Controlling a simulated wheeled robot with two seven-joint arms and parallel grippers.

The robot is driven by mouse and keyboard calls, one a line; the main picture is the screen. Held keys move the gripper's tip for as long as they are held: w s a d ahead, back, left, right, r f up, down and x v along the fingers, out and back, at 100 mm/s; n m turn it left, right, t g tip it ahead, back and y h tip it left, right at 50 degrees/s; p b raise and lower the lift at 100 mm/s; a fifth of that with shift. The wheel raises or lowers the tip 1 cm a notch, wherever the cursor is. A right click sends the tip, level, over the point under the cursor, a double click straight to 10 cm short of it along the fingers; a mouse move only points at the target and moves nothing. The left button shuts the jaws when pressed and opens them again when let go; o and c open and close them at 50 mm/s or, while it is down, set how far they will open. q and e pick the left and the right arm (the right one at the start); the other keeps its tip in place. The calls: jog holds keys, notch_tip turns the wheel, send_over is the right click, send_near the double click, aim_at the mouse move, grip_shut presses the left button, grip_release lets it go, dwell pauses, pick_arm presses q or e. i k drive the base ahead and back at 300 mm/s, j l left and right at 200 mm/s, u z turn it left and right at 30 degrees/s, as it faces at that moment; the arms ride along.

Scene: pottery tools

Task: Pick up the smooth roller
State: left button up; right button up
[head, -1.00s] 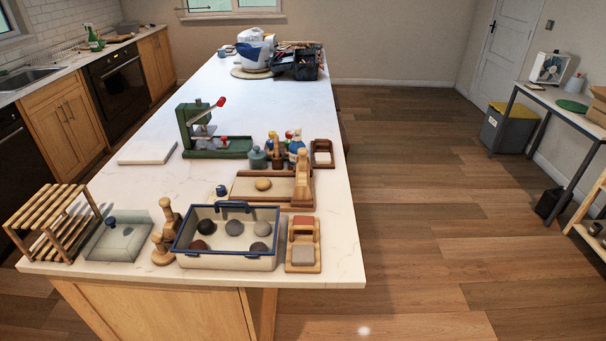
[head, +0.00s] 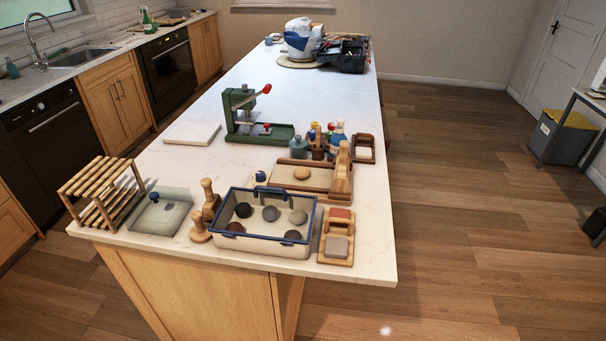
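I cannot tell for certain which piece is the smooth roller. A wooden roller-like tool (head: 343,171) stands at the right end of a wooden board (head: 289,177) on the white island counter. A pale brown lump (head: 302,173) lies on that board. Two turned wooden tools with knob handles, one taller (head: 210,197) and one shorter (head: 199,228), stand left of the blue-rimmed tray (head: 268,243). Neither of my grippers shows in the head view.
Several round lumps lie in the tray. A wooden rack (head: 103,190) and glassy lidded box (head: 160,212) stand left, a wooden block holder (head: 337,237) right. A green press (head: 250,115) and bottles stand behind.

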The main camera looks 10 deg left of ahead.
aim_at(341, 181)
jog(key=u, duration=0.5)
jog(key=i+l+u, duration=0.1)
jog(key=l+u, duration=0.95)
jog(key=l, duration=0.15)
